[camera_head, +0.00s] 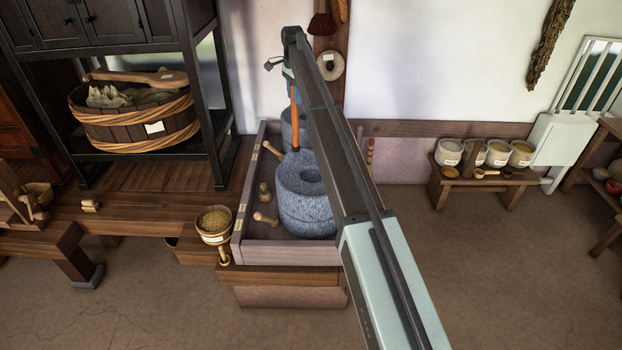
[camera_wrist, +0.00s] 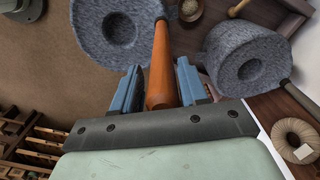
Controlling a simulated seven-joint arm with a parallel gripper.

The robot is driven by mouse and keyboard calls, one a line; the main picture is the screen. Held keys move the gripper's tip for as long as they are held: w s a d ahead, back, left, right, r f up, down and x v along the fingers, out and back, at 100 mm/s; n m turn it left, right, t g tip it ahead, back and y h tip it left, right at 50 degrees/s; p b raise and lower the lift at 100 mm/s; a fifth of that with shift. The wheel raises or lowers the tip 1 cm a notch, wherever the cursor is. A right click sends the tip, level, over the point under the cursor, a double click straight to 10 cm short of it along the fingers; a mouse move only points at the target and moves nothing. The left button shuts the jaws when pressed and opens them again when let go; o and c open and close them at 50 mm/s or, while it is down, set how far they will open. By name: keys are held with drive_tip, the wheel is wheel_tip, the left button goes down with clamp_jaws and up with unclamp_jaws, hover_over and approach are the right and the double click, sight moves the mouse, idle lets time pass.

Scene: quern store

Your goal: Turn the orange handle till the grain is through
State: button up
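The orange handle (camera_head: 294,115) stands upright at the rim of the front grey stone quern (camera_head: 302,175). In the wrist view the orange handle (camera_wrist: 160,65) runs from the quern's edge (camera_wrist: 85,40) down between my blue fingers. My gripper (camera_wrist: 160,80) has a finger on each side of the handle, with what look like narrow gaps between. In the head view my gripper (camera_head: 290,72) is at the handle's upper end, partly hidden by my arm. A bowl of grain (camera_head: 214,222) stands left of the quern. Grain inside the quern's hole is not visible.
A second grey quern (camera_wrist: 245,70) stands behind the first in the wooden tray (camera_head: 240,222). Several small wooden tools (camera_head: 265,219) lie in the tray. A wall post carries a pale ring (camera_head: 331,66). A bench with pots (camera_head: 487,178) stands at right; the floor between is clear.

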drive_tip(key=shift+o, duration=0.5)
drive_tip(key=shift+w, duration=0.1)
drive_tip(key=shift+r, duration=0.25)
drive_tip(key=shift+r, duration=3.85)
drive_tip(key=shift+a, duration=0.1)
